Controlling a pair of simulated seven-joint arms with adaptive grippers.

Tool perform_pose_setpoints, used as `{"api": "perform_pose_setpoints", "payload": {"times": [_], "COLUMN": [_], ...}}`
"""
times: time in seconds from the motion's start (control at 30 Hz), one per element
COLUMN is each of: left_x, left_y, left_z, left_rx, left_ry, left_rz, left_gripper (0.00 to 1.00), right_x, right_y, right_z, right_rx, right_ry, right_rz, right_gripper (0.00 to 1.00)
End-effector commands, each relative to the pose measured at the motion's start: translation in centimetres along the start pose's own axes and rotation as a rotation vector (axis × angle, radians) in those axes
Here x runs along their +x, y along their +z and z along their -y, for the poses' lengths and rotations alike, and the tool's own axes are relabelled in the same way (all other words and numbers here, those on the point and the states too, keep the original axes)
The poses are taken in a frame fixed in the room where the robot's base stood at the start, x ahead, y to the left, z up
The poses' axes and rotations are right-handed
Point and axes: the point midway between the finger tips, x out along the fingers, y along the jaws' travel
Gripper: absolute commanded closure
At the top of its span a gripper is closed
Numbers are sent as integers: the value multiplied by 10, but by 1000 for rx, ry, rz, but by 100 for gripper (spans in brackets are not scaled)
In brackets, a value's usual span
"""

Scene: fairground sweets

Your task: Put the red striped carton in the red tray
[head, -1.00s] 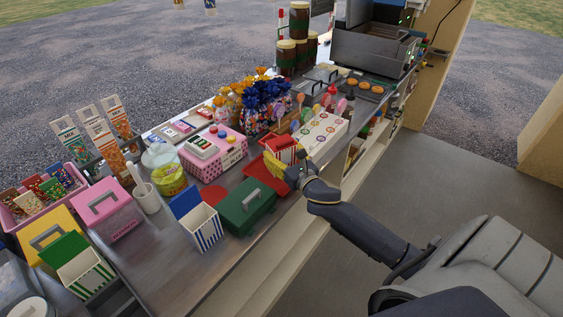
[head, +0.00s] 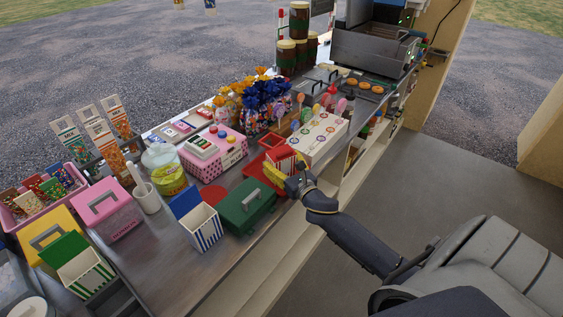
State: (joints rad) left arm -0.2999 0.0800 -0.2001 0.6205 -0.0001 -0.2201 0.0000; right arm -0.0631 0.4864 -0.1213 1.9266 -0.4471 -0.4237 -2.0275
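The red striped carton (head: 285,160), with its red lid standing open, shows at the middle of the counter in the head view. It is over the red tray (head: 253,167); I cannot tell whether its bottom touches the tray. My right gripper (head: 284,171), with yellow fingers, is at the carton's near side and appears shut on it; the fingers hide its lower part. The tray lies behind the green box, partly covered by the gripper and carton. My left gripper is not in view.
A dark green box (head: 246,207) stands close in front of the tray. A blue striped carton (head: 205,228) is to its left. A pink dotted box (head: 213,155) is behind left, and a lollipop stand (head: 318,137) is to the right.

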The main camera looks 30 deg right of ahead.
Motion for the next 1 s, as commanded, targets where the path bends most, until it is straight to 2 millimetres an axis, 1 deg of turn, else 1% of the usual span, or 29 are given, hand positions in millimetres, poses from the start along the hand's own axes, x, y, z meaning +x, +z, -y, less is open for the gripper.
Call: {"api": "perform_pose_setpoints", "payload": {"times": [0.03, 0.13, 0.17, 0.53, 0.67, 0.9, 1.0], "left_x": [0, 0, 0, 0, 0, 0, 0], "left_y": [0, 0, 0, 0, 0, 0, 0], "left_z": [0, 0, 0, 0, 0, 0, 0], "left_rx": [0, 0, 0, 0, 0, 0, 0], "left_ry": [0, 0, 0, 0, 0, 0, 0], "left_rz": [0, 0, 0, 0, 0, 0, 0], "left_gripper": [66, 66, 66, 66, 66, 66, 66], "right_x": [0, 0, 0, 0, -9, -33, -38], "right_y": [0, 0, 0, 4, 2, 2, 3], "right_z": [0, 0, 0, 0, 0, 0, 0], "right_rx": [0, 0, 0, 0, -2, -1, 0], "right_ry": [0, 0, 0, 1, 1, 0, 0], "right_rz": [0, 0, 0, 1, -2, -2, -1], "right_gripper": [13, 2, 0, 0, 0, 0, 0]}}
